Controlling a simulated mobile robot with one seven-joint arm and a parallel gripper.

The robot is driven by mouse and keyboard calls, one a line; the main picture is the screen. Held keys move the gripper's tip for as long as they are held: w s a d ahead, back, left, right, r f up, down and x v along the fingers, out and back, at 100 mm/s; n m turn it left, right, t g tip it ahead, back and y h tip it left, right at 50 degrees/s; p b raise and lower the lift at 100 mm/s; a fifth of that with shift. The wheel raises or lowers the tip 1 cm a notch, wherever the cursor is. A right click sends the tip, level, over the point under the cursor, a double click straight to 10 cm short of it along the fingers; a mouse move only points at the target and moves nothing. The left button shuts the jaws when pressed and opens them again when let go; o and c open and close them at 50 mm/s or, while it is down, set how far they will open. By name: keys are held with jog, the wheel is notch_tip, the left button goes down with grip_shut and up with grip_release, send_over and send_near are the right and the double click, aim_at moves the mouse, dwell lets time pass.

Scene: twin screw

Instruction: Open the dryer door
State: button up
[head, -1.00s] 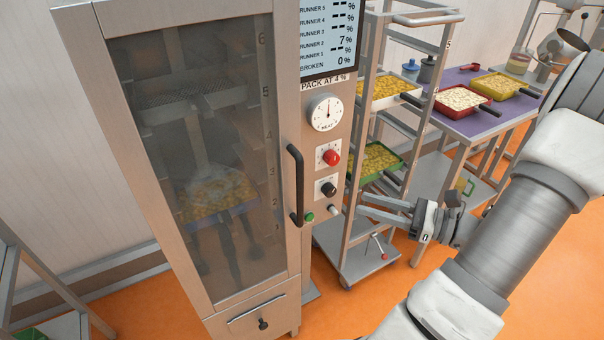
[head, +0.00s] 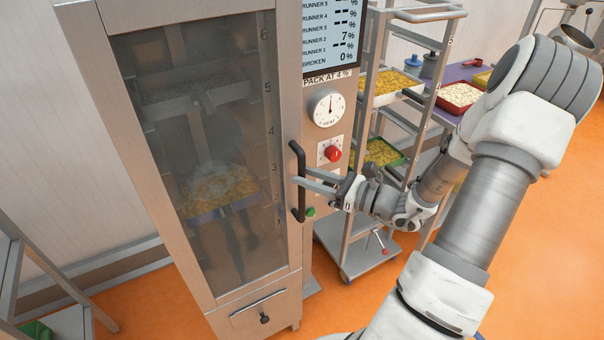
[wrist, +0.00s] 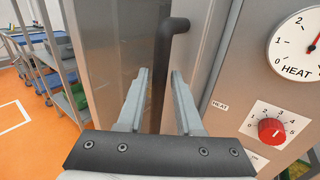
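The dryer door (head: 284,100) is a tall metal frame with a dark glass pane, and it looks shut. Its black vertical bar handle (head: 297,155) is on the door's right edge. My gripper (head: 300,174) is open at the handle's middle, reaching in from the right, with one finger crossing in front of the bar. In the wrist view, the handle (wrist: 163,65) shows between the two spread fingertips (wrist: 160,74), with gaps on both sides. Its lower part is hidden behind the gripper body.
The control panel right of the handle has a heat dial (head: 326,107), a red knob (head: 333,153) and a green button (head: 310,212). A wheeled rack (head: 352,255) with trays stands close on the right. Orange floor (head: 340,305) is clear in front.

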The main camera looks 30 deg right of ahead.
jog(key=shift+w+a, duration=0.4)
jog(key=shift+w, duration=0.2)
grip_shut()
dwell(1.1)
